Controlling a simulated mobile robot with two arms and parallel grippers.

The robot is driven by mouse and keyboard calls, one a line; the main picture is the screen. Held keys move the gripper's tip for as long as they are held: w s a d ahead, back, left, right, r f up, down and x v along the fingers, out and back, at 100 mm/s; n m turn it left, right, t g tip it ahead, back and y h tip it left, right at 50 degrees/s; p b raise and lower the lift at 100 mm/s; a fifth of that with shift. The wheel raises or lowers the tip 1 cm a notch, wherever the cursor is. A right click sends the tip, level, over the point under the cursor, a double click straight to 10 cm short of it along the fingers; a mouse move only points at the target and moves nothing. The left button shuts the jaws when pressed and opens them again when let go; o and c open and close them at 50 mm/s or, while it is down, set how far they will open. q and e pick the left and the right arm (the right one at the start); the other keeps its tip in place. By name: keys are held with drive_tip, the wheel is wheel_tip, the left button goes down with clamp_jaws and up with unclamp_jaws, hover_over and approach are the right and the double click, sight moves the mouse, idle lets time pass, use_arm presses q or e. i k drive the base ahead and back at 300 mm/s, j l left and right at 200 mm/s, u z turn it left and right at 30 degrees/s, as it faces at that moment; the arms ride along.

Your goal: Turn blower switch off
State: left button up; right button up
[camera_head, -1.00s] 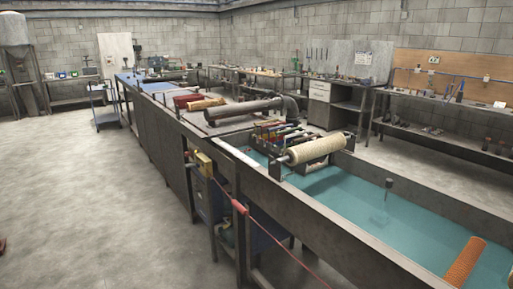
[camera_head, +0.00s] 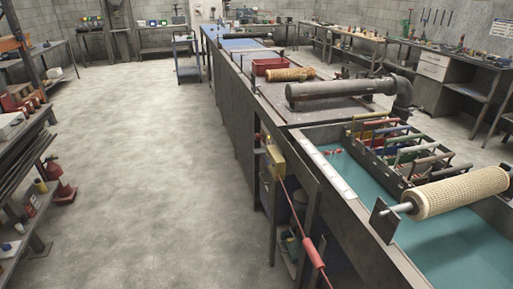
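Neither of my grippers is in view. No part that I can clearly name as the blower switch shows. A small yellow box (camera_head: 275,158) is fixed to the near side of the long dark bench (camera_head: 237,122), with a red line running down from it to a red handle (camera_head: 313,252). Whether this box is the blower switch, and its on or off position, I cannot tell. A thick grey pipe (camera_head: 335,88) with an elbow at its right end lies on the bench top.
A tan mesh roller (camera_head: 460,192) and a rack of coloured bars (camera_head: 405,150) stand over a teal water tank (camera_head: 345,165). Shelving (camera_head: 25,150) and a red extinguisher (camera_head: 58,180) are at left. The concrete floor (camera_head: 150,160) between is clear.

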sight(258, 136)
drive_tip(key=i+z, duration=0.35)
drive_tip(key=i+j+z, duration=0.25)
drive_tip(key=z, duration=0.25)
drive_tip(key=i+j+z, duration=0.2)
drive_tip(key=j+z, duration=0.25)
drive_tip(key=l, duration=0.1)
